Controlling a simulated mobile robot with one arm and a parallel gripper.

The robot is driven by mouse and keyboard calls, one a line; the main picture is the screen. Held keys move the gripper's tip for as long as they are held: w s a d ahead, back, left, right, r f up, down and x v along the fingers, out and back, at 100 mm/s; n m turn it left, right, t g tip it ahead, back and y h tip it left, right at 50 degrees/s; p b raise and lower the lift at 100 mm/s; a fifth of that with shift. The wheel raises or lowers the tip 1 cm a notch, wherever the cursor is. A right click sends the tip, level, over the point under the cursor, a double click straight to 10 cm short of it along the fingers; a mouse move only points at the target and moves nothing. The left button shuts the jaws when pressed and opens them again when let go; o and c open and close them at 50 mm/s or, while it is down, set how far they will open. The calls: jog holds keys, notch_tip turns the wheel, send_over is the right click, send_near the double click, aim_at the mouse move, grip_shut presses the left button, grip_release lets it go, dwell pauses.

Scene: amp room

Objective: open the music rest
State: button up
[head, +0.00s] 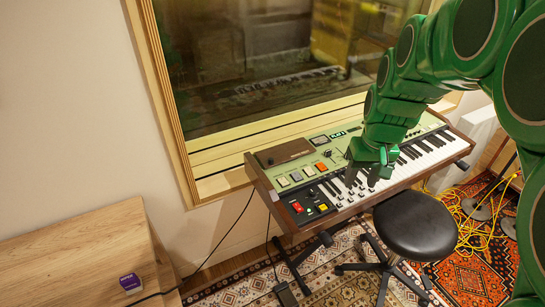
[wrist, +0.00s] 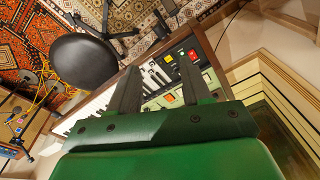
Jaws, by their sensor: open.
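A green electric keyboard (head: 318,176) with wood ends stands on a stand below the window. A flat dark brown panel (head: 285,151), which looks like the music rest, lies folded down on its top at the back left. My gripper (head: 361,182) is open and empty above the keys and controls, to the right of and nearer than that panel. In the wrist view, my two dark fingers (wrist: 150,78) point apart over the keyboard's control area (wrist: 178,72). The panel cannot be made out in the wrist view.
A round black stool (head: 418,222) stands close in front of the keyboard. A wooden table (head: 75,255) with a small purple box (head: 130,283) is at the lower left. The window (head: 260,70) rises behind the keyboard. Yellow cables (head: 470,222) lie on the rug at right.

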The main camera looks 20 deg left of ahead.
jog(key=w+a+f+n+t+y, duration=0.1)
jog(key=w+a+f, duration=0.3)
jog(key=w+a, duration=0.35)
jog(key=w+a+f+n, duration=0.2)
jog(key=w+a+f, duration=0.1)
jog(key=w+a, duration=0.5)
jog(key=n+t+y, duration=0.1)
jog(key=n+t, duration=0.1)
send_near(271, 159)
jog(key=shift+x, duration=4.3)
jog(key=shift+w, duration=0.1)
jog(key=shift+c, duration=0.3)
grip_shut()
